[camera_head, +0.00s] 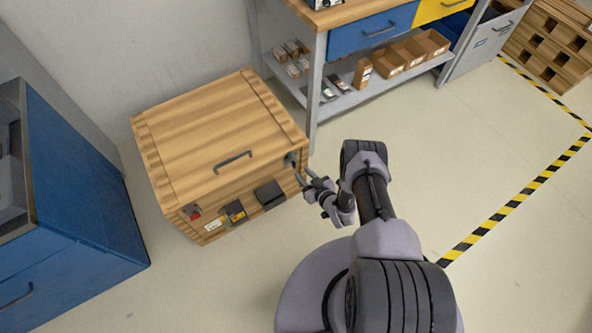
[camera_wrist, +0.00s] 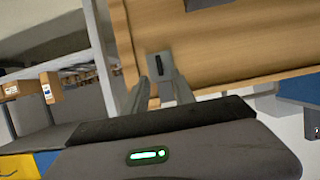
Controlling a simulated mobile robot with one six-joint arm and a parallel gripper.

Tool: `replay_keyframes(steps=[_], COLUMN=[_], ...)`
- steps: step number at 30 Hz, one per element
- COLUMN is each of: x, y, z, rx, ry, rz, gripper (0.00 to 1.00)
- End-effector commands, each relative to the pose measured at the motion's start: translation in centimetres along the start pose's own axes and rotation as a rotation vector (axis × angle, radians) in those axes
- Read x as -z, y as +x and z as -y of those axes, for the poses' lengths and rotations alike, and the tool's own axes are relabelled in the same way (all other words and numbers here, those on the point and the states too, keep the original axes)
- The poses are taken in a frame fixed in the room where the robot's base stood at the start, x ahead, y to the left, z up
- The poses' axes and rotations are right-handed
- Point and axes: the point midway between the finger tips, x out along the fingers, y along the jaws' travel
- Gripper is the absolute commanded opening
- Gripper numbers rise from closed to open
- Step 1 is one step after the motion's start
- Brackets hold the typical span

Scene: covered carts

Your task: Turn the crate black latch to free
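The wooden crate (camera_head: 215,135) stands closed on the floor, with a dark handle (camera_head: 232,161) on its lid. The black latch (camera_head: 290,159) is small and sits near the right end of the crate's front. In the wrist view the latch (camera_wrist: 157,66) is a narrow dark bar on a grey plate, nearly in line with the view's vertical. My gripper (camera_head: 304,176) is at the crate's right front corner. In the wrist view its two fingers (camera_wrist: 159,84) are apart and empty, pointing at the latch from either side. Whether they touch it, I cannot tell.
A grey-legged workbench (camera_head: 312,90) with cardboard bins (camera_head: 390,64) stands close behind the crate's right side. A blue cabinet (camera_head: 75,185) is at the left. Several small dark and coloured items (camera_head: 234,211) are on the crate's front. Floor at right is open.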

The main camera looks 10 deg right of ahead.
Motion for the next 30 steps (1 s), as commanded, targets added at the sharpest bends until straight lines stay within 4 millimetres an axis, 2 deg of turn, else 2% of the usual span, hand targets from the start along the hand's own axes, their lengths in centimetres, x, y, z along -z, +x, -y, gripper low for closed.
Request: replay_keyframes(steps=[1, 3, 9, 19, 20, 24, 30], x=[-0.5, -0.4, -0.2, 0.1, 0.1, 0.1, 0.1], y=[1.6, 3.3, 6.1, 6.7, 6.7, 6.6, 6.7], z=[0.1, 0.1, 0.0, 0.0, 0.0, 0.0, 0.0], rx=[0.002, 0.002, 0.0, 0.0, 0.0, 0.0, 0.0], ry=[-0.003, -0.002, 0.0, 0.001, 0.001, 0.001, 0.0], rz=[-0.003, -0.003, 0.0, 0.001, 0.001, 0.001, 0.001], gripper=[0.31, 0.31, 0.31, 0.31, 0.29, 0.01, 0.0])
